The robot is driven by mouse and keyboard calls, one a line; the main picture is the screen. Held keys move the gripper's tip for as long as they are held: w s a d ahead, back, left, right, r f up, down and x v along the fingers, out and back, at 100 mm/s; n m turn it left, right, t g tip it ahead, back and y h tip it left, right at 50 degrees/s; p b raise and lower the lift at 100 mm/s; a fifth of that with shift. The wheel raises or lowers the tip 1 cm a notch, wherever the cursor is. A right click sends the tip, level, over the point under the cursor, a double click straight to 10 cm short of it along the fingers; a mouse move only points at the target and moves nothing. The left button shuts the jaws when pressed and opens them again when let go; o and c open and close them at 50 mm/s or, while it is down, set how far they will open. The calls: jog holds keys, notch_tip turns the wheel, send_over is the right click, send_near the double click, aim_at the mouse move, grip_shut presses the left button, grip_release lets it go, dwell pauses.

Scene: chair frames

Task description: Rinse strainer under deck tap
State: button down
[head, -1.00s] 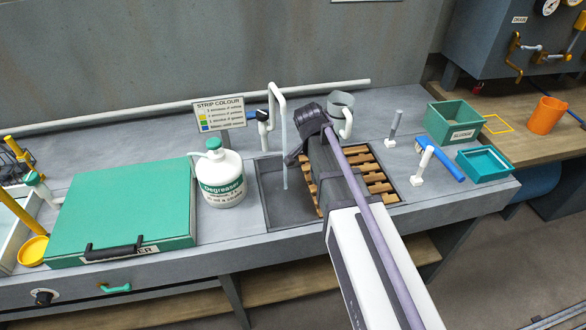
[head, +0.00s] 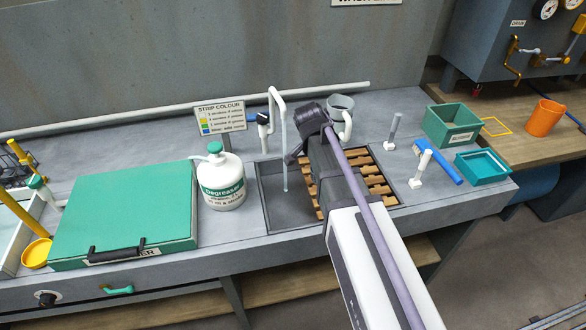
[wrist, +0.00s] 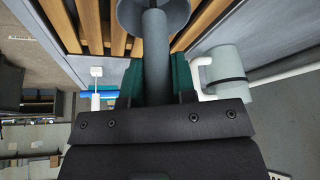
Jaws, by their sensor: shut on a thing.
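My gripper (wrist: 156,84) is shut on a dark grey handle with a round grey end, seemingly the strainer (wrist: 152,15), in the wrist view. The round end is over wooden slats, cut off by the top edge; its mesh does not show. In the head view my arm hides the held thing and the fingertips. The white deck tap (head: 272,108) stands at the back of the sink (head: 282,212), left of my arm. A pale vertical line drops from its spout into the sink; I cannot tell if it is water or pipe.
A wooden slatted rack (head: 376,180) lies in the sink's right part. A grey mug (head: 340,101) with a white handle stands behind my wrist. A degreaser bottle (head: 221,182) stands left of the sink. A brush (head: 445,167) and green bins (head: 450,124) are on the right.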

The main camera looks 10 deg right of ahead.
notch_tip(320, 180, up, 20)
jog(key=p, duration=1.8)
jog(key=shift+f, duration=0.25)
jog(key=shift+f, duration=0.1)
